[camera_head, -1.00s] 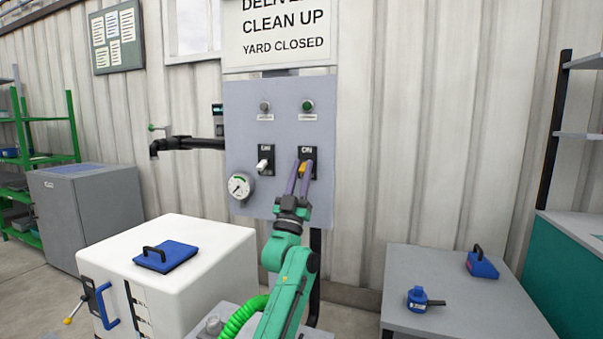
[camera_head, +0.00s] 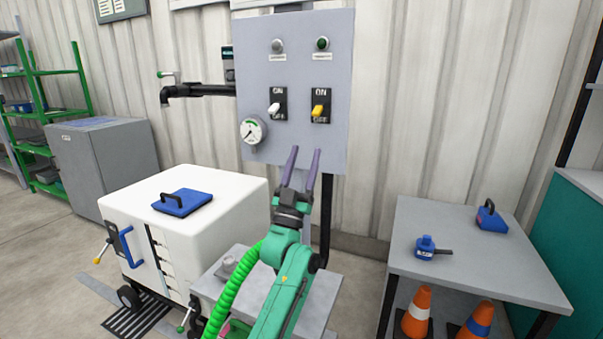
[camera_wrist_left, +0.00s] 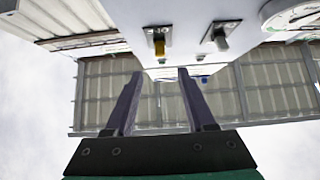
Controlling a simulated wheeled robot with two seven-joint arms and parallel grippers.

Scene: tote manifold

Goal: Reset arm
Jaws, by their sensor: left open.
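My right gripper is not in view.
A white tote (camera_head: 222,205) with a blue lid piece (camera_head: 183,202) stands at left. A grey table (camera_head: 440,205) with blue items is at right, orange cones (camera_head: 417,310) under it. A gauge (camera_head: 252,130) and black pipe (camera_head: 198,91) are by the panel.

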